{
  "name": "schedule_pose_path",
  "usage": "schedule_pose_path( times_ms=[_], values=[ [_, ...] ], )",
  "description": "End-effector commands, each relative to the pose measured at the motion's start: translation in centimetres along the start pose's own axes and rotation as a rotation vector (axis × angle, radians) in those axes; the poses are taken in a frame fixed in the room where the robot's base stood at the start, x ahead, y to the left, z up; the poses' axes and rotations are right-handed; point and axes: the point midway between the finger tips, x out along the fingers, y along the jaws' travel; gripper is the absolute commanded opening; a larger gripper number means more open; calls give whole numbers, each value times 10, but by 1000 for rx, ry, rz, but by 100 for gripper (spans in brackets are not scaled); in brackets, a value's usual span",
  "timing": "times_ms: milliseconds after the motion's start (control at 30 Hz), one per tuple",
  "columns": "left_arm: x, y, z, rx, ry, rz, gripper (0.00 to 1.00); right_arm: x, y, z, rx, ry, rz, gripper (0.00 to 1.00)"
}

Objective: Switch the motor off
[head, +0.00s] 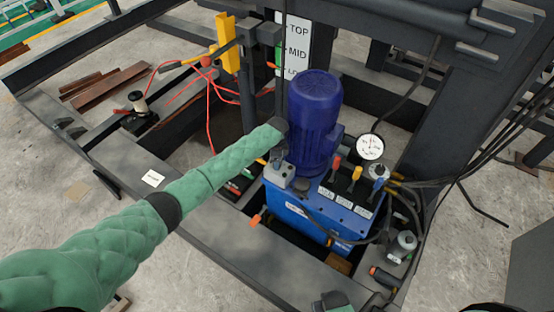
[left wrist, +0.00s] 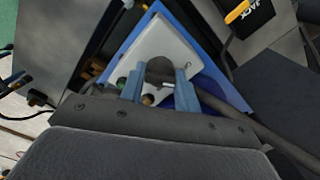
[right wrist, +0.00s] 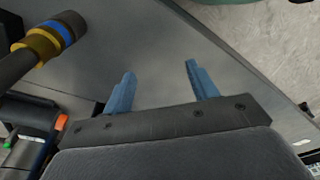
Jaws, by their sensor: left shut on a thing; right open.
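The blue motor (head: 315,115) stands upright on a blue power unit (head: 310,213). A small light grey switch box (head: 281,175) sits at the motor's lower left. My left gripper (head: 280,150) is at this box, its fingers partly hidden by its own wrist. In the left wrist view, the left gripper (left wrist: 160,74) is shut on a dark round knob (left wrist: 160,66) on the grey box face (left wrist: 165,42). A green button (left wrist: 121,83) shows beside the left finger. My right gripper (right wrist: 158,70) is open and empty over a grey surface.
Black hoses (head: 430,180) run off to the right. A yellow post (head: 228,42) and red cables are behind left. A grey beam (head: 200,235) runs in front.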

Motion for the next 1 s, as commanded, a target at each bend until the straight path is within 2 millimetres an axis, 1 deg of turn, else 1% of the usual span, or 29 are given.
schedule_pose_path(
  times_ms=[33,200,400,633,1000],
  values=[
    [-3,0,0,-37,1,0,9,3,1,2,-1,0,2,59],
    [-2,0,0,-147,1,-1,9,18,5,6,-4,9,7,59],
    [-2,-1,0,-235,0,-2,9,28,8,11,-7,14,11,59],
    [-2,-1,0,-278,1,-2,9,34,9,14,-8,18,13,59],
    [-2,-2,0,-284,1,-3,9,36,10,15,-8,18,14,59]
  ],
)
